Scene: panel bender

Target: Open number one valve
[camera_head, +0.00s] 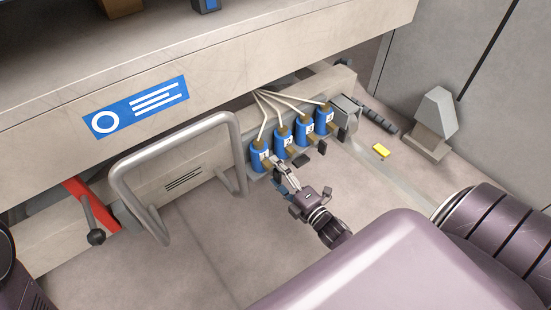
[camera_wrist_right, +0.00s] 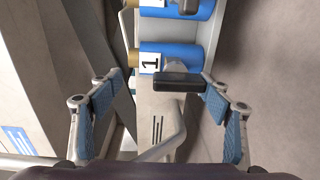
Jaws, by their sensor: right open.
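The number one valve (camera_head: 260,157) is the leftmost blue cylinder in a row at the base of the machine. Its label "1" faces me in the right wrist view, where the blue body (camera_wrist_right: 184,54) lies sideways. Its dark lever (camera_wrist_right: 183,81) sticks out toward my right wrist camera. My right gripper (camera_head: 283,174) is just in front of this valve. In the wrist view its blue-padded fingers (camera_wrist_right: 160,80) are spread wide, and the lever lies between them, nearer the right finger. Nothing is gripped. My left gripper is not in view.
Several similar blue valves (camera_head: 305,129) with pale hoses stand to the right of number one. A grey tubular rail (camera_head: 178,141) stands left. A yellow block (camera_head: 381,151) lies on the floor right.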

